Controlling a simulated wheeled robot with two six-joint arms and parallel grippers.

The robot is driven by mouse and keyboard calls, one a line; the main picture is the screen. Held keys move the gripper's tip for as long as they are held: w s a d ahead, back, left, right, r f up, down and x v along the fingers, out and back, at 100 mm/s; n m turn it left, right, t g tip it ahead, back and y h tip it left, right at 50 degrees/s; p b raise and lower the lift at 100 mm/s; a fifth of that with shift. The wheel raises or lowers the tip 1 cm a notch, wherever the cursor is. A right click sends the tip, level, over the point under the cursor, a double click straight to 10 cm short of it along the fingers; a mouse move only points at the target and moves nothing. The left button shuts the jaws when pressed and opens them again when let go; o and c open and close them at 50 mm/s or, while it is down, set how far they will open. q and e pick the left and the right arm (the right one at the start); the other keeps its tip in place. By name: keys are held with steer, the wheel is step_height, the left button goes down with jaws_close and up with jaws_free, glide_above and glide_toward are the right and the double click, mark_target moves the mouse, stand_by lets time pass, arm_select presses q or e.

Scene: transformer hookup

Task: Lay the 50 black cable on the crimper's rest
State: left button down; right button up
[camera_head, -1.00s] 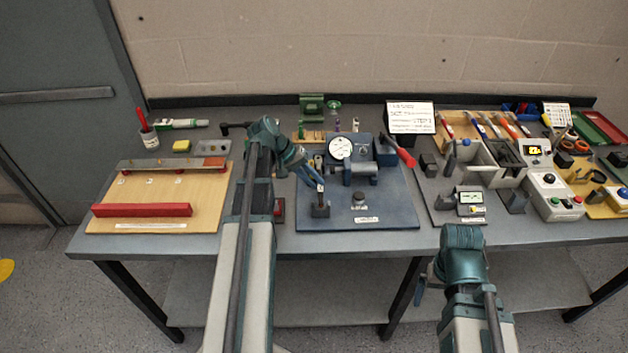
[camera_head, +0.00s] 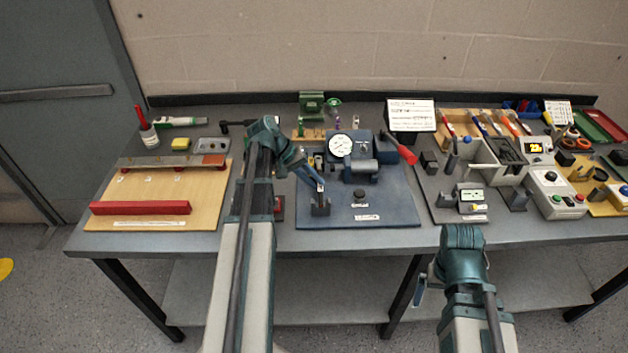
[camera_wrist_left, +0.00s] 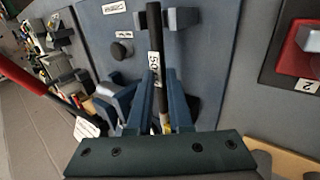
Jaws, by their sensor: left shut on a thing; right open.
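The 50 black cable (camera_wrist_left: 154,40) is a short black rod with a white "50" label. My left gripper (camera_wrist_left: 159,82) is shut on it; in the head view the gripper (camera_head: 319,186) points down over the front left of the crimper's blue base. The crimper (camera_head: 358,160) has a round dial and a red handle. Its rest (camera_head: 320,208), a small dark block, stands at the base's front. In the left wrist view the cable's end is between the rest's prongs (camera_wrist_left: 184,17); whether it touches the bottom I cannot tell. My right gripper (camera_head: 421,289) is open before the table, partly hidden.
A wooden board with a red bar (camera_head: 141,208) lies at left. A red block (camera_head: 279,207) is just left of the crimper base (camera_head: 385,209). The base's front right is clear.

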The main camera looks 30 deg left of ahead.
arm_select(q)
steer(key=shift+f, duration=0.25)
steer(key=c, duration=0.8)
jaws_free()
steer(key=shift+o, duration=0.2)
steer(key=shift+r, duration=0.1)
step_height(320, 180, up, 7)
steer(key=p, duration=0.6)
steer(key=shift+p, duration=0.3)
steer(key=shift+d, duration=0.1)
